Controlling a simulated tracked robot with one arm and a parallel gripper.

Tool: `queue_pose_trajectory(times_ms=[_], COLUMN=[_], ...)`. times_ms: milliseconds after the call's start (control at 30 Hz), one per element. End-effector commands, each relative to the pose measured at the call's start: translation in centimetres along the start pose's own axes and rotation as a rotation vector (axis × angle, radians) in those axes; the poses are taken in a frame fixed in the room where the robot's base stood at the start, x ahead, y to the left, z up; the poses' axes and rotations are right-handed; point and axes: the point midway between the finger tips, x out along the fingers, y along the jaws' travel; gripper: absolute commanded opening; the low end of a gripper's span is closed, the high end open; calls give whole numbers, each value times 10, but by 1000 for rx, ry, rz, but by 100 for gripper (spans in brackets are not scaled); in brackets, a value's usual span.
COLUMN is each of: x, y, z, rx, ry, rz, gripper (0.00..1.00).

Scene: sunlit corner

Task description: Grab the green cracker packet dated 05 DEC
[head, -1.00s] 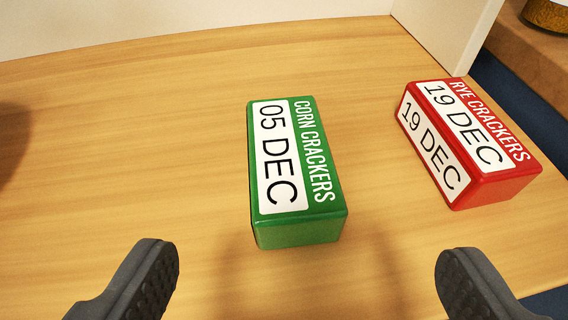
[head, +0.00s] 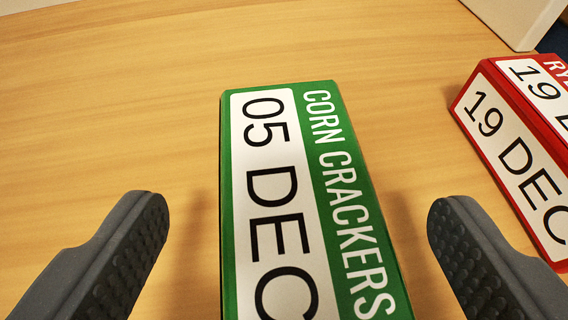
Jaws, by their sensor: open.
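The green packet (head: 345,190) lies on the wooden surface in the middle of the head view. Its white label reads 05 DEC, beside the words CORN CRACKERS. Its near end runs out of the bottom of the picture. My gripper (head: 300,225) is open, with one dark ridged finger on the left of the packet and the other on the right. A gap shows between each finger and the packet, so neither touches it. The gripper is empty.
A red packet (head: 520,150) labelled 19 DEC stands to the right, beyond my right finger and partly cut off. A pale panel (head: 520,18) stands at the top right. The wooden surface (head: 110,110) is clear to the left and behind.

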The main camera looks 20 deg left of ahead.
Motion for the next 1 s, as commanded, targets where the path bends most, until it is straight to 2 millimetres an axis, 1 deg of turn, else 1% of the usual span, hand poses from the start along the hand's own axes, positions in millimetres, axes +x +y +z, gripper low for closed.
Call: queue_pose_trajectory(times_ms=[33,133,400,467,500,567,600,633,1000], x=[8,17,19,19,19,19,19,19,18], y=[1,2,2,2,2,2,2,2,2], z=[2,1,-1,-1,-1,0,0,0,-2], rx=[2,2,1,1,2,2,2,2,2], ry=[-2,0,1,0,0,0,0,0,-1], rz=[2,3,2,2,2,2,2,2,2], gripper=[81,81,81,64,53,36,25,24,24])
